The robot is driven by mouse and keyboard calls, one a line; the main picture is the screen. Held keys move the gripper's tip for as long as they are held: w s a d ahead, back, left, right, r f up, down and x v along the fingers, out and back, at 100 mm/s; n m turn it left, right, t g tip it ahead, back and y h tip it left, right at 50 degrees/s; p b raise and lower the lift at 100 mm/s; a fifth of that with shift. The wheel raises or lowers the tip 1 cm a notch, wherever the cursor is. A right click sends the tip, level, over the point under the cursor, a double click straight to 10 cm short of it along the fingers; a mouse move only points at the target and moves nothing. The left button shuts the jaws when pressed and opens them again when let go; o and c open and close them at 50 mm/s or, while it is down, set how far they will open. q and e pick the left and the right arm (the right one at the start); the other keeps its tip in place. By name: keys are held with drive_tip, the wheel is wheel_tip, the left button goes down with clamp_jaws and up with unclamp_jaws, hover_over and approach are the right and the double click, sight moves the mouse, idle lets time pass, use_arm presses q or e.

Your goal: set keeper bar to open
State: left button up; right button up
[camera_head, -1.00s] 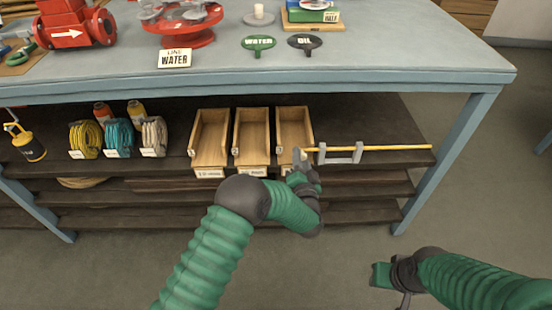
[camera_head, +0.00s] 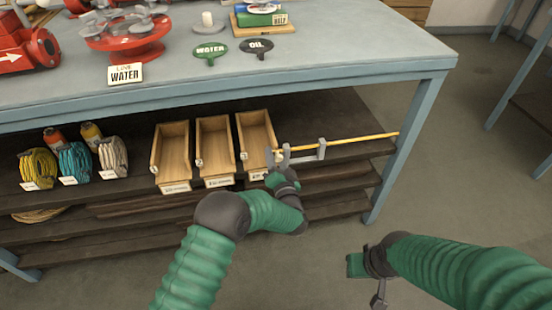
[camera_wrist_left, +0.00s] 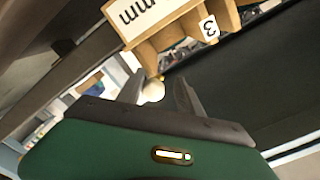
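The keeper bar (camera_head: 360,139) is a thin yellow rod along the front of the upper shelf, running through a grey bracket (camera_head: 321,150). Its left end lies in front of the rightmost wooden bin. My left gripper (camera_head: 277,158) is at that left end, just left of the bracket. In the left wrist view its two dark fingers (camera_wrist_left: 160,92) stand apart, with a pale round end (camera_wrist_left: 152,90) between them, probably the bar's tip. I cannot tell whether they touch it. My right gripper (camera_head: 358,265) hangs low over the floor, away from the shelf; its fingers are unclear.
Three wooden bins (camera_head: 214,150) stand on the upper shelf behind the left arm. Coiled hoses (camera_head: 74,162) sit further left. The blue table frame (camera_head: 408,150) stands right of the bar. Red valves (camera_head: 125,38) and signs are on the tabletop.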

use_arm(q)
drive_tip(key=shift+s+d+f, duration=0.1)
drive_tip(key=shift+d+f, duration=0.1)
drive_tip(key=shift+f, duration=0.05)
drive_tip(key=shift+a, duration=0.1)
